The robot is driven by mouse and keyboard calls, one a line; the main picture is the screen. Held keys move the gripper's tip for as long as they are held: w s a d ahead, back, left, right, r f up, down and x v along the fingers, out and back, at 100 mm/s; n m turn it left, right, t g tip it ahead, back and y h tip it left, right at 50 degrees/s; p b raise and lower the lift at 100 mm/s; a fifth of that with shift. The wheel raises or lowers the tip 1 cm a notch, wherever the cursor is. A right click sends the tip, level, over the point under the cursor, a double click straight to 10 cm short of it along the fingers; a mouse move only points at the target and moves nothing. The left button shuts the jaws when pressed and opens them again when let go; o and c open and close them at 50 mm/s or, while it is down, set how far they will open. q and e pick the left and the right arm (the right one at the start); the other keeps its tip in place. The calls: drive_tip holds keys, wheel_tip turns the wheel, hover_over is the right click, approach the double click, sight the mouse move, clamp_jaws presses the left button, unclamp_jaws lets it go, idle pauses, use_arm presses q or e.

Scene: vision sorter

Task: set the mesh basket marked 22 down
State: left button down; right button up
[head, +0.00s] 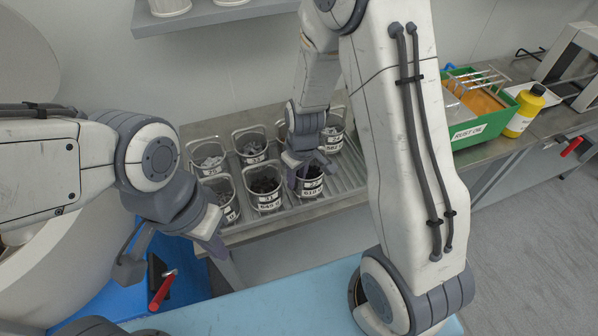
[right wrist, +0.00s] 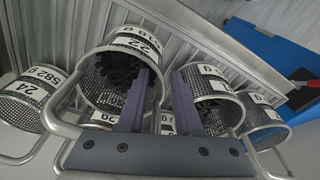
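The mesh basket marked 22 (head: 311,187) is at the front right of the group of baskets on the ribbed metal bench. It holds dark parts, and in the right wrist view the basket (right wrist: 93,82) shows its 22 label on the rim. My right gripper (head: 300,172) points down at it and partly hides it. In the right wrist view the fingers (right wrist: 167,88) stand apart, one over the basket's mouth and one outside, with the near rim between them; I see no firm contact. My left gripper (head: 180,276) is open and empty, left of the bench.
Several other labelled baskets stand close by, including the one marked 24 (right wrist: 30,92) and a neighbour (head: 264,190) just left. A green bin (head: 480,125) and yellow bottle (head: 525,112) stand to the right. A red-handled item (head: 162,290) is below my left gripper.

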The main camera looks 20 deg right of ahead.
wheel_tip(320, 180, up, 12)
drive_tip(key=s, duration=0.1)
drive_tip(key=s+a+r, duration=0.1)
drive_tip(key=s+a, duration=0.2)
drive_tip(key=s, duration=0.3)
drive_tip(key=s+a+r+n, duration=0.1)
drive_tip(key=s+a+r, duration=0.1)
drive_tip(key=s, duration=0.5)
drive_tip(key=s+a+r+n+g, duration=0.1)
drive_tip(key=s+a+r, duration=0.1)
drive_tip(key=s+a, duration=0.2)
drive_tip(key=s, duration=0.3)
drive_tip(key=shift+a, duration=0.35)
drive_tip(key=shift+r, duration=0.15)
